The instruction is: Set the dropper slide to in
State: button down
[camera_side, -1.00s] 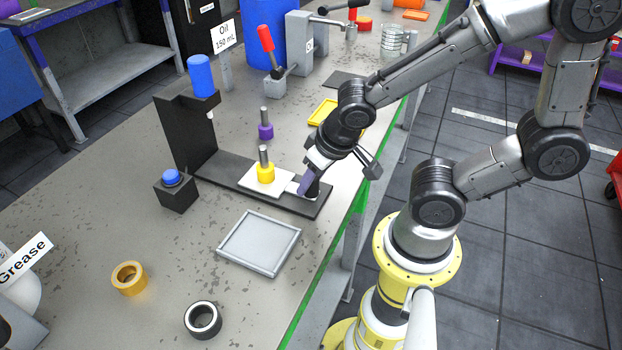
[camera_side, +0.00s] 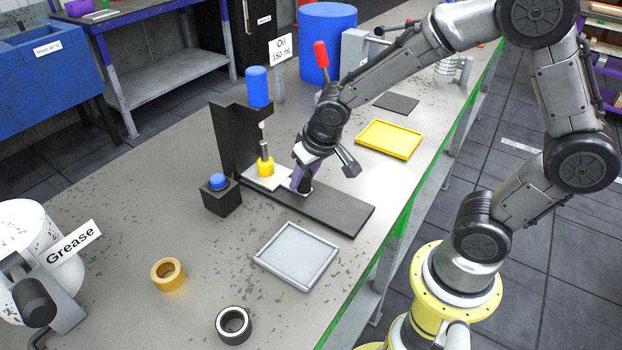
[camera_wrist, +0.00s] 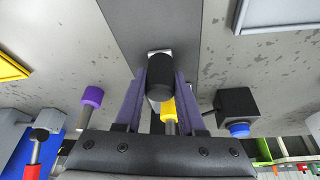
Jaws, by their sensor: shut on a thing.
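The dropper (camera_side: 228,140) is a black stand with a blue bottle (camera_side: 258,86) on top and a nozzle below it. Its white slide (camera_side: 262,181) sits on the black base rail (camera_side: 338,208), at the stand end, and carries a yellow collar with a grey pin (camera_side: 265,167). The pin appears below the nozzle; exact alignment cannot be told. My gripper (camera_side: 304,183) is shut on the slide's black knob, which shows between the purple fingers in the wrist view (camera_wrist: 160,75). The slide is largely hidden there.
A black box with a blue button (camera_side: 220,197) stands left of the rail. A grey tray (camera_side: 297,257) lies in front and a yellow tray (camera_side: 389,139) behind. A brass ring (camera_side: 167,273) and a dark ring (camera_side: 233,325) lie nearer. The rail's right end is clear.

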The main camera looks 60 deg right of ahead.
jog(key=shift+w+r, duration=0.1)
jog(key=shift+w, duration=0.15)
jog(key=c, duration=0.8)
grip_release()
jog(key=o, duration=0.3)
jog(key=shift+s, duration=0.1)
jog(key=v, duration=1.3)
jog(key=shift+s+r, duration=0.2)
jog(key=shift+r, duration=0.05)
